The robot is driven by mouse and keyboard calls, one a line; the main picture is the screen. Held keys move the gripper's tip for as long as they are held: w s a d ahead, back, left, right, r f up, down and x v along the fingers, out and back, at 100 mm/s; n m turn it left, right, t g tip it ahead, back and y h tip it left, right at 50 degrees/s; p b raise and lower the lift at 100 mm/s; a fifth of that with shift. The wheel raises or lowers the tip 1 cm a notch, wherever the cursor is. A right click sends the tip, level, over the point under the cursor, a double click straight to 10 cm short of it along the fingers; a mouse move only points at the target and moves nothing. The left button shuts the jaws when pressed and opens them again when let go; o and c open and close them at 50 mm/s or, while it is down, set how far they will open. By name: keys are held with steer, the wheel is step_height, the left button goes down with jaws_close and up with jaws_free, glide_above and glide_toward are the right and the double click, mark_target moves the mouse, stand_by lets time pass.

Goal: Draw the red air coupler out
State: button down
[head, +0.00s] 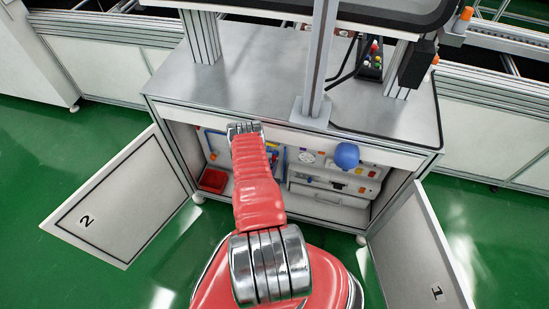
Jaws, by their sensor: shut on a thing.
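My red arm reaches up the middle of the head view to the open cabinet under the grey workbench. Its far silver joint lies at the cabinet's upper edge. My gripper is hidden behind or below the arm, so its jaws and anything in them cannot be seen. I cannot pick out the red air coupler for certain. The panel (215,140) inside the cabinet carries several small coloured fittings, partly behind my arm. A blue round knob or ball (346,155) stands out to the right of the arm.
A red bin (213,180) sits at the cabinet's lower left. Door 2 (125,200) stands open on the left, door 1 (420,255) on the right. A grey post (318,60) rises from the benchtop (250,80). Green floor is clear between the doors and my base.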

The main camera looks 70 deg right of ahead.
steer(key=shift+f+v, duration=0.15)
steer(key=shift+v, duration=0.7)
steer(key=shift+f+v, duration=0.2)
steer(key=shift+v, duration=0.65)
stand_by(0.5)
steer(key=shift+f+v, duration=0.15)
steer(key=shift+v, duration=0.5)
steer(key=shift+f+v, duration=0.1)
steer(key=shift+v, duration=0.6)
steer(key=shift+a, duration=0.1)
